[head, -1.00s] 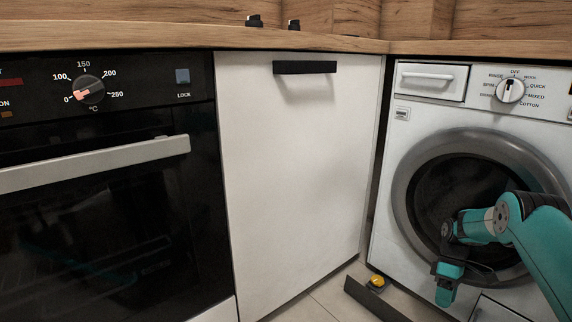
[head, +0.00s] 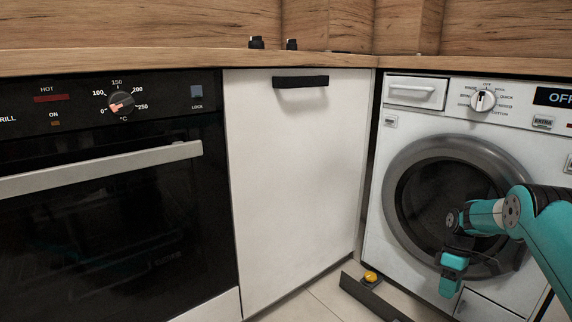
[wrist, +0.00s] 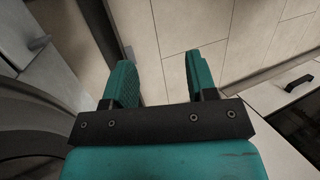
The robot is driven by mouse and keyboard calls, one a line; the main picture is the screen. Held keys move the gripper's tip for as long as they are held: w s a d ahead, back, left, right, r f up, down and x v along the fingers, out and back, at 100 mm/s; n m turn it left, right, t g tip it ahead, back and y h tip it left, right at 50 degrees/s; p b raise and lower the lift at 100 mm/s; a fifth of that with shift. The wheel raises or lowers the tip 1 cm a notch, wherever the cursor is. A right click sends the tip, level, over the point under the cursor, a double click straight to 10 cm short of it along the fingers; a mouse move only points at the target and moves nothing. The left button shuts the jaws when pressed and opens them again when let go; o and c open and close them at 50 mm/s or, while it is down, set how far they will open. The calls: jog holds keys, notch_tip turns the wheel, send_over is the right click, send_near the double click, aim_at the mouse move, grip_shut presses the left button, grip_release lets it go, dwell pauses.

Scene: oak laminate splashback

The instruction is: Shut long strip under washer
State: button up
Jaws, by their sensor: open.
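The long strip (head: 374,300) is a dark narrow board at floor level in the head view. It stands out at an angle from the base of the white washer (head: 375,215), with its far end away from the washer. A yellow round piece (head: 370,277) sits by it. My gripper (head: 450,287) is in front of the washer's lower front, to the right of the strip and apart from it. In the wrist view my gripper (wrist: 158,75) is open, with bare floor between its fingers. The strip's right end is cut off by the frame in the head view.
The washer's round door (head: 400,190) and small lower flap (head: 490,307) look shut. A white cabinet door (head: 290,180) and a black oven (head: 100,235) stand to the left. Tiled floor (head: 320,298) is clear before the cabinet.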

jog(key=s+a+r+t+p, duration=0.1)
jog(key=s+a+r+p, duration=0.15)
jog(key=a+r, duration=0.6)
jog(key=s+a+r+t+p, duration=0.1)
jog(key=s+a+r, duration=0.3)
jog(key=r, duration=0.7)
jog(key=s+a+r+p, duration=0.1)
jog(key=a+r+p, duration=0.1)
jog(key=a+r, duration=0.65)
jog(key=s+a+r+t+y+p, duration=0.15)
jog(key=s+a+r, duration=0.4)
jog(key=s, duration=0.85)
jog(key=s+a+r+t+y+p, duration=0.1)
jog(key=s+a+r+p, duration=0.25)
jog(key=s+r, duration=0.65)
notch_tip(320, 180, up, 34)
jog(key=s+p, duration=0.2)
jog(key=p, duration=3.5)
jog(key=shift+s+a+r+m, duration=0.25)
jog(key=shift+s+a+m, duration=0.05)
jog(key=shift+a+m, duration=0.1)
jog(key=shift+r+g+h+p, duration=0.15)
jog(key=shift+g+h+p, duration=0.1)
jog(key=shift+p, duration=0.05)
jog(key=c, duration=0.3)
